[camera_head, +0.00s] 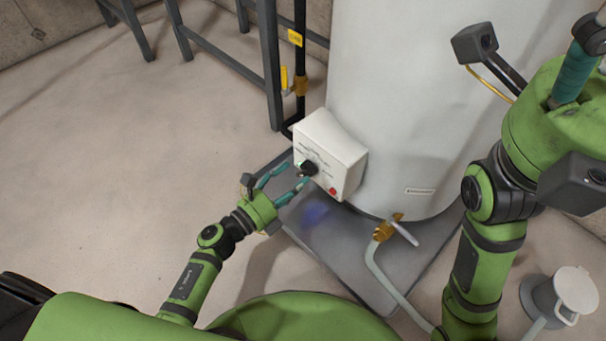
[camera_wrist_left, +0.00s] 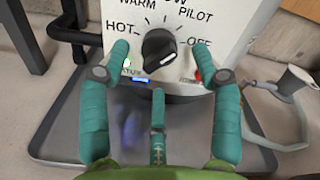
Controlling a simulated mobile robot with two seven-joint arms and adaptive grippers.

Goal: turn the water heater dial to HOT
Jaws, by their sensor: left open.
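The water heater (camera_head: 400,90) is a tall white cylinder with a white control box (camera_head: 335,150) on its side. The black dial (camera_wrist_left: 159,48) is in the middle of the box face, among the labels HOT, WARM, PILOT and OFF. The dial's white mark is at its lower right, on the OFF side. My left gripper (camera_head: 298,175) is open in front of the dial. In the left wrist view its two upper fingers flank the dial and the third is below; I cannot tell whether any touch. My right gripper (camera_head: 570,85) is partly visible, its finger opening unclear.
Below the dial are a green light, a blue-lit strip and a red button (camera_head: 333,191). The heater stands on a grey tray (camera_head: 310,235). A brass valve (camera_head: 388,227) with a hose is at its base. A metal frame (camera_head: 270,60) stands behind. Floor at left is clear.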

